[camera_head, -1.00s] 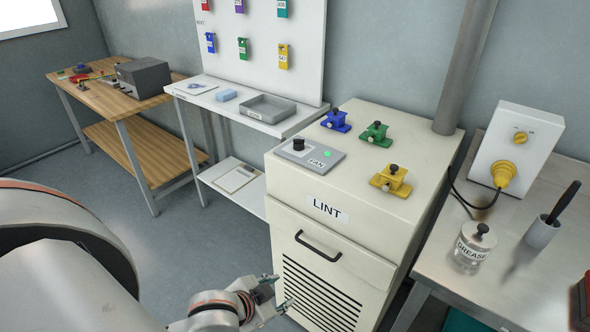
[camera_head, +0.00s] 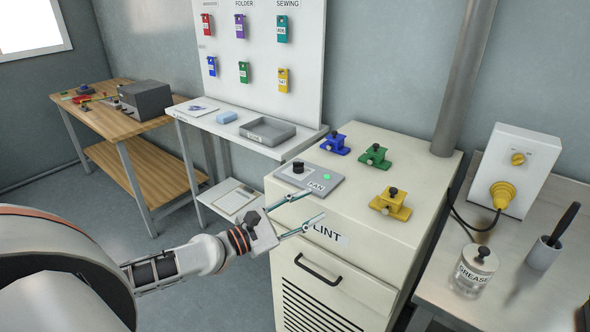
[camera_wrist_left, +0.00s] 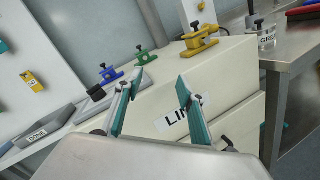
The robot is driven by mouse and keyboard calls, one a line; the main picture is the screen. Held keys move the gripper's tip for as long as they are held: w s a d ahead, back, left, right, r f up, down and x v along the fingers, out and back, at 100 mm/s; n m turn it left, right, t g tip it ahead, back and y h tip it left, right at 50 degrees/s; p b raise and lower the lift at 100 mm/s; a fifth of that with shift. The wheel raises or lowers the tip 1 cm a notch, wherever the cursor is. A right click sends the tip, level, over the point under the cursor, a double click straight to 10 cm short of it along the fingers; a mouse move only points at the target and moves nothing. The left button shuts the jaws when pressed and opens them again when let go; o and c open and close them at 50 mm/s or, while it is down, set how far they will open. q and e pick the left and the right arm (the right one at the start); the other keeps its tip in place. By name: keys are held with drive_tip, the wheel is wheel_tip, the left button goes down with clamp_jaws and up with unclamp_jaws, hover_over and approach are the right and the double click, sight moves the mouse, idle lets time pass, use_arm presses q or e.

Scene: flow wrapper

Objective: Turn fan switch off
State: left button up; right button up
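The fan switch box (camera_head: 321,181) is a grey plate labelled FAN on the front left of the cream LINT cabinet's top. It carries a black knob (camera_head: 298,167) and a lit green light (camera_head: 327,177). My left gripper (camera_head: 306,207) is open and empty, just in front of the cabinet's upper front edge, below the fan box. In the left wrist view its two teal fingers (camera_wrist_left: 158,95) are spread, with the LINT label beyond them. The black knob (camera_wrist_left: 97,93) shows there to the left of the fingers. My right gripper is not in view.
Blue (camera_head: 334,145), green (camera_head: 375,156) and yellow (camera_head: 390,203) clamp-like blocks stand on the cabinet behind and right of the fan box. The cabinet has a black handle (camera_head: 317,269). A grey tray (camera_head: 266,131) sits on the shelf at left. A grease jar (camera_head: 474,270) stands on the right bench.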

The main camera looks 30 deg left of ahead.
sight(295, 168)
use_arm(q)
drive_tip(key=w+a+n+y, duration=0.5)
drive_tip(key=a+n+y, duration=0.1)
drive_tip(key=a+n, duration=0.55)
drive_tip(key=shift+m+t, duration=0.25)
drive_tip(key=shift+t, duration=0.15)
drive_tip(key=shift+w+r+p, duration=0.15)
drive_tip(key=shift+w+p, duration=0.05)
drive_tip(key=shift+w, duration=1.65)
drive_tip(key=shift+w+r+p, duration=0.15)
drive_tip(key=shift+w+p, duration=0.05)
drive_tip(key=shift+w, duration=1.65)
clamp_jaws()
